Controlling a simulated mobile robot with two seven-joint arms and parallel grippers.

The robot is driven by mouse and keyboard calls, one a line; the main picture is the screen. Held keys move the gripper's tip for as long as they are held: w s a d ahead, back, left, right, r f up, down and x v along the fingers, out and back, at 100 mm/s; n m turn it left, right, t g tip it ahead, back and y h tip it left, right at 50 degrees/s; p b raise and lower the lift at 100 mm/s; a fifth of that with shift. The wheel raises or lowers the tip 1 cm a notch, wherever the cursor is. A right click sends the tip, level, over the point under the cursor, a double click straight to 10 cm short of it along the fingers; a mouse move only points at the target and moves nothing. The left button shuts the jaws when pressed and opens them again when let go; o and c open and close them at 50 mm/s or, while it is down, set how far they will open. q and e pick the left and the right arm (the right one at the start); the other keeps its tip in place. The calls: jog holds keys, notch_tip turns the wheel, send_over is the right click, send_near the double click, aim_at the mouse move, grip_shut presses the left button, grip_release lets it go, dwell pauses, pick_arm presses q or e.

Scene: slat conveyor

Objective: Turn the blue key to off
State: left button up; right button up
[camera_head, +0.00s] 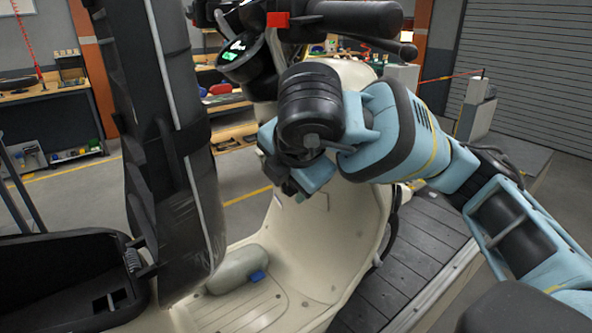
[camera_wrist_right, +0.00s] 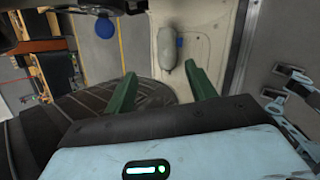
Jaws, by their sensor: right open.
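I cannot make out the blue key in either view. A cream scooter (camera_head: 335,235) fills the middle of the head view. My right gripper (camera_head: 288,188) is in front of its inner front panel, below the handlebar, and covers part of that panel. In the right wrist view my right gripper (camera_wrist_right: 162,78) has its two green fingers spread apart, with nothing between them. My left gripper is not in view.
The black seat (camera_head: 165,130) stands tipped up at left. The handlebar (camera_head: 350,18) is above my right gripper. The slat conveyor (camera_head: 415,250) runs beneath the scooter.

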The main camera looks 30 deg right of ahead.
jog(key=shift+w+d+f, duration=0.1)
jog(key=shift+w+d, duration=0.55)
jog(key=shift+w, duration=1.4)
jog(key=shift+w+d+f, duration=0.1)
jog(key=shift+w+d, duration=0.55)
jog(key=shift+w, duration=1.35)
jog(key=shift+w+d+f, duration=0.1)
jog(key=shift+w+d, duration=0.55)
jog(key=shift+w, duration=1.4)
